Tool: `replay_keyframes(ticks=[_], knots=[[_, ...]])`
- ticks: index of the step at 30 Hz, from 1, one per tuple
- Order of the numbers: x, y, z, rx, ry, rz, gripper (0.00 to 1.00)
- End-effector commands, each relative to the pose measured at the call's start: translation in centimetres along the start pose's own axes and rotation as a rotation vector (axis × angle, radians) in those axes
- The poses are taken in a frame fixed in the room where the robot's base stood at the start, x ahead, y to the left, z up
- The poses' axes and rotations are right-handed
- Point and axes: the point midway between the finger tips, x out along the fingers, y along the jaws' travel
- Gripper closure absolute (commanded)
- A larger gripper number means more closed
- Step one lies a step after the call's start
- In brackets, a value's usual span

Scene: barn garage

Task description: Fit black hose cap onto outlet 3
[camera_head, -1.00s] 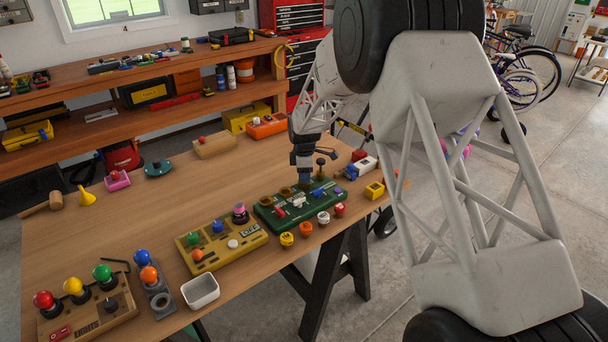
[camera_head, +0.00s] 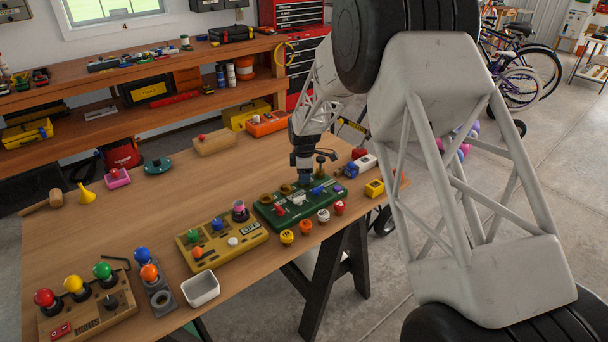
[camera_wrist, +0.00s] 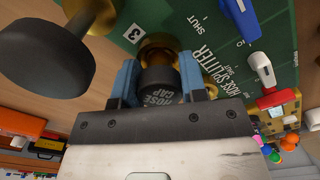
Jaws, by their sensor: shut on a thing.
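The green hose splitter board (camera_head: 268,212) lies on the workbench, with brass outlets along its back edge. My gripper (camera_head: 306,182) points down at the board's back edge. In the wrist view, its blue fingers (camera_wrist: 157,84) are shut on the black hose cap (camera_wrist: 158,82), whose "HOSE CAP" lettering faces the camera. Brass outlet 3 (camera_wrist: 160,42) shows directly beyond the cap, beside the "3" label (camera_wrist: 135,33). The cap overlaps the outlet in this view; I cannot tell how far it is seated. In the head view my gripper hides the cap.
A yellow control board (camera_head: 222,245) lies left of the splitter. Several coloured caps (camera_head: 305,227) stand along its front. The bench's middle (camera_head: 130,220) is clear.

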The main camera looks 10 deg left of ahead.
Motion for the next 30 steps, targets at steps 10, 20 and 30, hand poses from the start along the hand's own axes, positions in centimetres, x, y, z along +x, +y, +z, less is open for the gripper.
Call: replay_keyframes(ticks=[10, 20, 30], knots=[[0.3, 0.0, 0.0, 0.0, 0.0, -0.001, 0.5], [-0.2, -0.1, 0.0, 0.0, 0.0, -0.002, 0.5], [-2.2, 0.0, 0.0, 0.0, 0.0, 0.0, 0.5]])
